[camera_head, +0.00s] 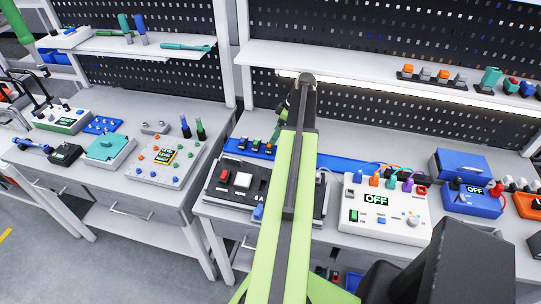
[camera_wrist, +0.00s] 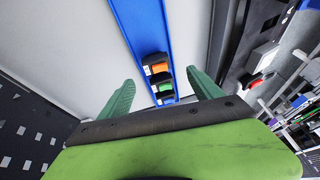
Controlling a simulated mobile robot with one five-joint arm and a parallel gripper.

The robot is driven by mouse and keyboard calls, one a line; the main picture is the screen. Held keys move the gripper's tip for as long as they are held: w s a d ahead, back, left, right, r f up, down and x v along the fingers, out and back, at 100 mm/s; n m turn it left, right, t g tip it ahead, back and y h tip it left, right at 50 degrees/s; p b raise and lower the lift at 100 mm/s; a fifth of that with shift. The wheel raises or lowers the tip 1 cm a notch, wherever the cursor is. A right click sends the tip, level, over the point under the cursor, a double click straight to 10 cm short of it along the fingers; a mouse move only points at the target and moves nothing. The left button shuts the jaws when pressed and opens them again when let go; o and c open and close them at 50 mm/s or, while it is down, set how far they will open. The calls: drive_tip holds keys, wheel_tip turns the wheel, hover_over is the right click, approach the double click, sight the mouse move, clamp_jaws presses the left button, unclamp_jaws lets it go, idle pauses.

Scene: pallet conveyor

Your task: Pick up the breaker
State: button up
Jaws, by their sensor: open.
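Several small black breakers with coloured fronts sit in a row on a blue rail. In the wrist view, an orange-fronted breaker (camera_wrist: 158,68) and a green-fronted breaker (camera_wrist: 165,87) show on the blue rail (camera_wrist: 140,25). In the head view, the breakers (camera_head: 256,145) sit at the back of the bench, left of my arm, on the blue rail (camera_head: 345,162). My gripper (camera_wrist: 161,78) is open, its two green fingers on either side of the row in the picture. Nothing is held. Contact cannot be seen. My arm hides part of the rail in the head view.
A black and grey panel with buttons (camera_head: 222,192) lies in front of the rail. A shelf (camera_head: 380,80) runs above the bench at the back.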

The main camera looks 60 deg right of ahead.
drive_tip(key=shift+b+x, duration=0.4)
drive_tip(key=shift+x, duration=0.75)
drive_tip(key=b+x, duration=0.5)
drive_tip(key=shift+w+d+f, duration=0.2)
drive_tip(key=shift+w+d, duration=0.05)
drive_tip(key=shift+d, duration=0.05)
drive_tip(key=shift+r, duration=0.2)
drive_tip(key=shift+c, duration=0.4)
drive_tip(key=c, duration=1.3)
wheel_tip(320, 180, up, 11)
drive_tip(key=p, duration=1.2)
drive_tip(key=shift+r, duration=0.2)
drive_tip(key=shift+c, duration=0.2)
